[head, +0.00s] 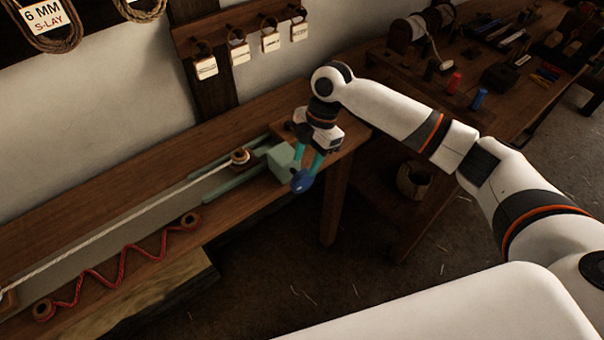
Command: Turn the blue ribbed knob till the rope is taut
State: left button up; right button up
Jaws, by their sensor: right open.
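The blue knob (301,182) sits at the front right end of the bench, on the near side of a pale green block (283,160). Its ribs are too small to make out. My right gripper (306,166) is open, with its teal fingers pointing down at the knob, one on each side of its upper part. I cannot tell whether they touch it. The pale rope (130,218) runs from a wooden spool (240,156) on the green slide to the lower left. It looks nearly straight. My left gripper is not in view.
A red cord (120,268) zigzags between two wooden rings on the bench (180,158). A second table (420,85) at the upper right holds spools and tools. Tags hang on a wall rail (240,25). A bucket (413,180) stands below. The floor in front is open.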

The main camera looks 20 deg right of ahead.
jog(key=shift+v, duration=2.2)
